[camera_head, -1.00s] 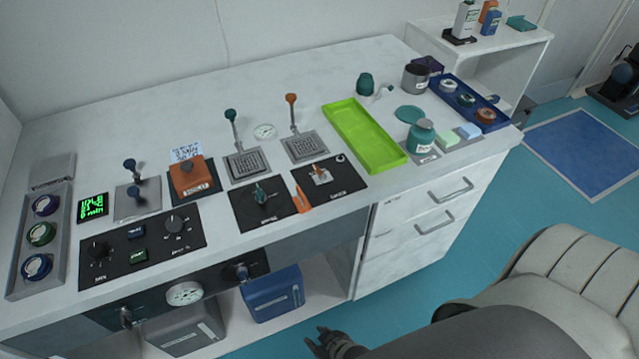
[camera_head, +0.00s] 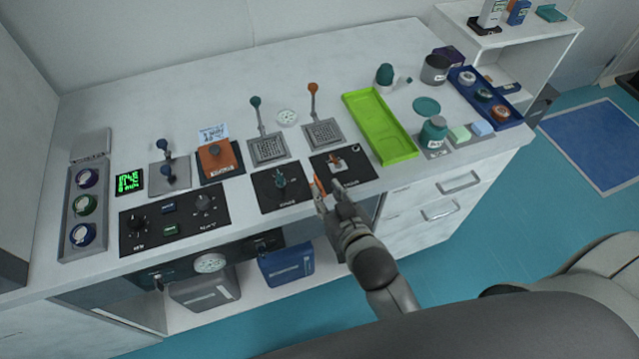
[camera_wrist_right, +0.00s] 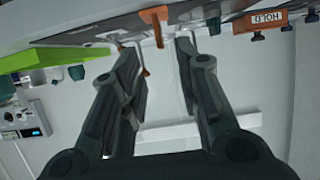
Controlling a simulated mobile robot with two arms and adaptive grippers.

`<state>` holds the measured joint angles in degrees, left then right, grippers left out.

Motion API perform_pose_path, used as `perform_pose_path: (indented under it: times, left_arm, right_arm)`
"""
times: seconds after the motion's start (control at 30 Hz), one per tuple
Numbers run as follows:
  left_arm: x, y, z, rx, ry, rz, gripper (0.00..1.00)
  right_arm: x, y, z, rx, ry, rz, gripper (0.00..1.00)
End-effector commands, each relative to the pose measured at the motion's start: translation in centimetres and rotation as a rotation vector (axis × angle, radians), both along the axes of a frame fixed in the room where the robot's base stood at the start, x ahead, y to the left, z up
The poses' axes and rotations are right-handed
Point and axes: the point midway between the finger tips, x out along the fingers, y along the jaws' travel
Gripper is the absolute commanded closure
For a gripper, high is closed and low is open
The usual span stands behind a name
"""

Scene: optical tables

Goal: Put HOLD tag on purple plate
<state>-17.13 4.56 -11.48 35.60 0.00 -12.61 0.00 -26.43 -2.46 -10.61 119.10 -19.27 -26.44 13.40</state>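An orange block (camera_head: 216,160) with a white label sits on a dark plate at the left of the bench. In the right wrist view an orange block (camera_wrist_right: 265,21) reads HOLD, upside down, at the top right. A small orange piece (camera_head: 319,186) is at the bench's front edge, beside my right gripper (camera_head: 328,192). In the right wrist view that gripper (camera_wrist_right: 158,45) is open, with the orange piece (camera_wrist_right: 156,22) ahead between its fingertips. A dark purple item (camera_head: 449,55) stands at the back right; I cannot tell if it is the purple plate. My left gripper is out of view.
A green tray (camera_head: 408,151), a teal bottle (camera_head: 433,134) and a blue tray (camera_head: 511,112) stand on the right. Two upright levers (camera_head: 257,115) (camera_head: 313,101) rise behind the black panels. Knobs and buttons fill the left front.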

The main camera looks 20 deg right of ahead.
Motion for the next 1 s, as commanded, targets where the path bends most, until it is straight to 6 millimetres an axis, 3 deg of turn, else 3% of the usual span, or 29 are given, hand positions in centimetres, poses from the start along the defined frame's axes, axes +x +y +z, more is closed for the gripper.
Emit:
perform_pose_path:
  times: [0.63,1.0]
  left_arm:
    - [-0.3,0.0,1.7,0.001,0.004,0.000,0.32]
    - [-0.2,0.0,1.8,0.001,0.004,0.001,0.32]
  right_arm:
    - [5.9,0.4,-2.5,0.000,0.001,0.000,0.70]
    - [6.6,0.4,-3.0,0.001,0.001,0.000,0.70]
